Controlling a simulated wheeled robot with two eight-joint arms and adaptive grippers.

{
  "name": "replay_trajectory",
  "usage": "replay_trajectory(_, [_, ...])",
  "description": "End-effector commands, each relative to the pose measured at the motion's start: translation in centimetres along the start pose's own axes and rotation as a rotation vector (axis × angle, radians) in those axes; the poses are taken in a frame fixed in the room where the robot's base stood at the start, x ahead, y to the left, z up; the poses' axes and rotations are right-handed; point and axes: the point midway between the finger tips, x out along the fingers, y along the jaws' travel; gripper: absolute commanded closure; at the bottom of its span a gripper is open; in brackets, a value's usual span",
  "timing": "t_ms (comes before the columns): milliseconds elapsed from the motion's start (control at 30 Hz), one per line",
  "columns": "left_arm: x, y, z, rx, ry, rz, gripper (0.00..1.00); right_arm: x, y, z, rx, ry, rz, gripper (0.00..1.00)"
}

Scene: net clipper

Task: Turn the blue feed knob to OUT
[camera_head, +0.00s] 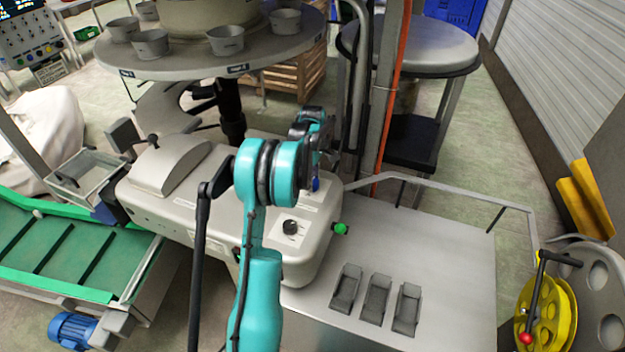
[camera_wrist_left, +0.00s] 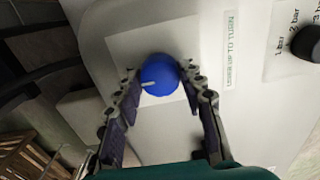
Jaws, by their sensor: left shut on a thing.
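The blue feed knob (camera_wrist_left: 160,75) sits on a pale label plate on the clipper's light housing in the left wrist view. A white pointer line on it points toward the picture's left. In the head view a small blue part of the knob (camera_head: 315,184) shows beside my left gripper (camera_head: 316,172). In the wrist view the fingers of my left gripper (camera_wrist_left: 160,80) reach to both sides of the knob and are shut on it. The clipper (camera_head: 180,205) stands at the centre of the head view. My right gripper is not in view.
A black dial (camera_head: 290,230) and a green knob (camera_head: 341,229) are close by on the clipper. A steel table (camera_head: 440,250) with several small trays lies to the right. A round table (camera_head: 180,60) with cups stands behind, and an orange-edged post (camera_head: 388,100) rises nearby.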

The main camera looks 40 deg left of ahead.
Motion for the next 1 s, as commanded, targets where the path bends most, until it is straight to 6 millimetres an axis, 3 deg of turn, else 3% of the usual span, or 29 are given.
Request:
replay_trajectory(533, [-0.03,0.04,-0.04,-0.024,0.001,0.001,0.9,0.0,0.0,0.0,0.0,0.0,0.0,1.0])
replay_trajectory(567, [-0.03,0.04,-0.04,-0.024,0.001,0.001,0.53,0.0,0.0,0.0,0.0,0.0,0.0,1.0])
replay_trajectory(600, [-0.03,0.04,-0.04,-0.024,0.001,0.001,0.43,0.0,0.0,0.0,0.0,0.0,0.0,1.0])
replay_trajectory(1000, [-0.57,0.02,-0.01,-0.023,0.0,0.0,0.4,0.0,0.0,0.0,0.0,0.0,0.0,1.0])
